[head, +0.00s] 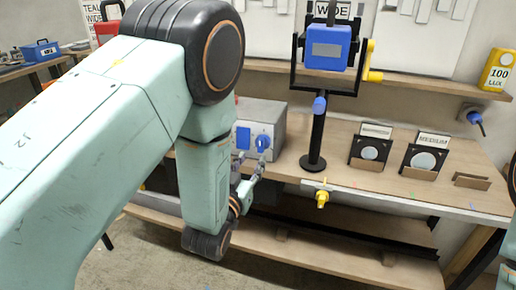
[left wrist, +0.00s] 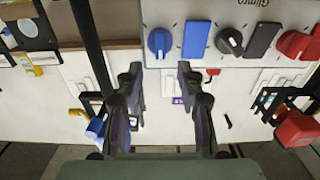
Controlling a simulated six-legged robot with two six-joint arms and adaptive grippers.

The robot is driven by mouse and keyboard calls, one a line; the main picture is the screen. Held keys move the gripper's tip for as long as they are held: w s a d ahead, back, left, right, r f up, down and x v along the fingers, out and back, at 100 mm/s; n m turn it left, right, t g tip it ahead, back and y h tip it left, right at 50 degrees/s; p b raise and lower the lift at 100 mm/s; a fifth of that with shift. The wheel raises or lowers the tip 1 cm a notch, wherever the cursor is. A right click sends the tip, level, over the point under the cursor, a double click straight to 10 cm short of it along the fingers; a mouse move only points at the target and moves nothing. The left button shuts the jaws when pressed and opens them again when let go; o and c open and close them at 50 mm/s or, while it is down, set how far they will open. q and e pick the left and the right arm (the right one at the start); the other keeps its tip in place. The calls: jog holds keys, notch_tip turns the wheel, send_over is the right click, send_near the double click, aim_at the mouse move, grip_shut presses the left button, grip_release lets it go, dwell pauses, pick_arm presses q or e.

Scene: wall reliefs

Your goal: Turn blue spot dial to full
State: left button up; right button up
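The blue spot dial (left wrist: 160,42) is a round blue knob on the face of a grey control box (head: 264,112). In the head view the blue dial (head: 262,142) shows on the box front. In the left wrist view a blue rectangle (left wrist: 197,38) sits beside it. My left gripper (left wrist: 161,84) is open and empty, with its two fingers apart. The dial lies just past the fingertips in that view, apart from them as far as I can tell. In the head view the left gripper (head: 249,172) is just below the box front, partly behind my arm. My right gripper is not in view.
The left wrist view also shows a black dial (left wrist: 230,40) and a red dial (left wrist: 293,42) on the box. A black stand (head: 316,135) with a blue lamp (head: 327,47) rises beside the box on the wooden bench (head: 400,190). A yellow tap-like part (head: 321,198) sticks out at the bench front.

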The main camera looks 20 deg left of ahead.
aim_at(260, 146)
pick_arm(q)
jog(key=w, duration=0.7)
grip_shut()
dwell(0.3)
